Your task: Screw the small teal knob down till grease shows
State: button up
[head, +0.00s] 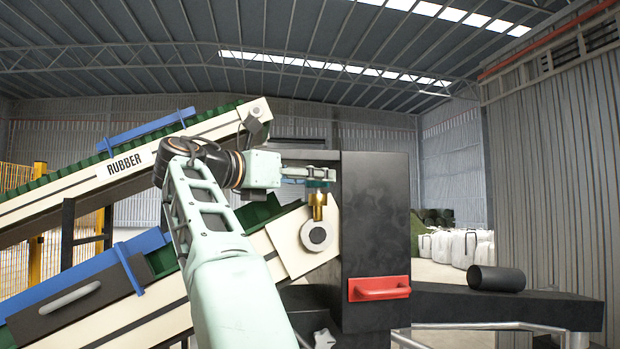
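The small teal knob (318,184) sits on top of a brass fitting (318,206) above a round bearing on the cream conveyor side. My gripper (318,174) reaches in from the left, its fingers level and right at the knob, covering its upper part. Only a thin teal edge shows below the fingers. At this size I cannot tell whether the fingers are closed on the knob or just around it. I see no grease at the fitting or the bearing.
The bearing (316,236) sits on a cream plate. A dark machine housing (375,215) with a red handle (380,288) stands just right of my gripper. The upper conveyor marked RUBBER (125,162) slopes behind my arm. A dark roll (497,279) lies at right.

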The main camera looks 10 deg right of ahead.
jog(key=shift+a, duration=0.1)
jog(key=v, duration=0.8)
dwell(0.3)
